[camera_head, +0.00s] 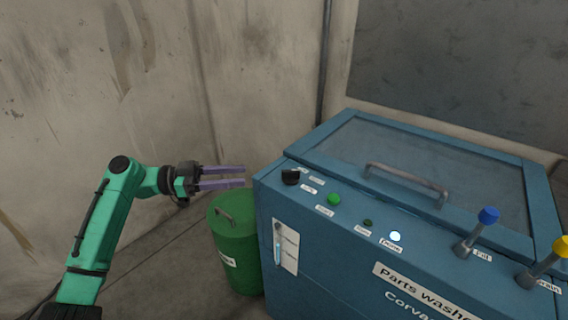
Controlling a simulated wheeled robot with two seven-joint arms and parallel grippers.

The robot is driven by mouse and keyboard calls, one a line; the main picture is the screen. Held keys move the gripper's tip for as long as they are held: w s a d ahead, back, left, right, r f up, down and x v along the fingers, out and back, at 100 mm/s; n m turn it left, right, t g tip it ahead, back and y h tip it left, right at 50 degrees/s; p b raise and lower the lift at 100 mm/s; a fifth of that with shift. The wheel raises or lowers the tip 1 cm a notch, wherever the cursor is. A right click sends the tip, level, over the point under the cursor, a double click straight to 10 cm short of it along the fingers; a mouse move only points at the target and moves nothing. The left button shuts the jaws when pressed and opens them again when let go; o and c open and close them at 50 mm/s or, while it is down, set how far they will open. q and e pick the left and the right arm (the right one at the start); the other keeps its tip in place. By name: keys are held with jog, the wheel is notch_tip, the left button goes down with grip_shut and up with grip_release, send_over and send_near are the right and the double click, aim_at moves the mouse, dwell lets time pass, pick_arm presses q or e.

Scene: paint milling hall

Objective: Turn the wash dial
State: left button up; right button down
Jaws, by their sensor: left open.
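The wash dial looks to be the black knob (290,176) at the left end of the control strip on top of the blue parts washer (330,249). Small white labels sit beside it, too small to read. My left gripper (244,176) is to the left of the dial, with its two purple fingers apart and pointing right toward the washer. It is empty and does not touch the dial. My right gripper is not in view.
A green button (333,200), a dark button (367,223) and a lit white lamp (395,236) follow along the strip. Blue (488,216) and yellow (562,246) levers stand at right. The lid has a handle (405,178). A green bin (236,250) stands below my left gripper.

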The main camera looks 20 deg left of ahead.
aim_at(284, 170)
pick_arm(q)
jog(key=p+x, duration=0.3)
jog(key=x, duration=0.9)
jog(key=shift+w+a, duration=0.1)
jog(key=shift+f, duration=0.15)
grip_shut()
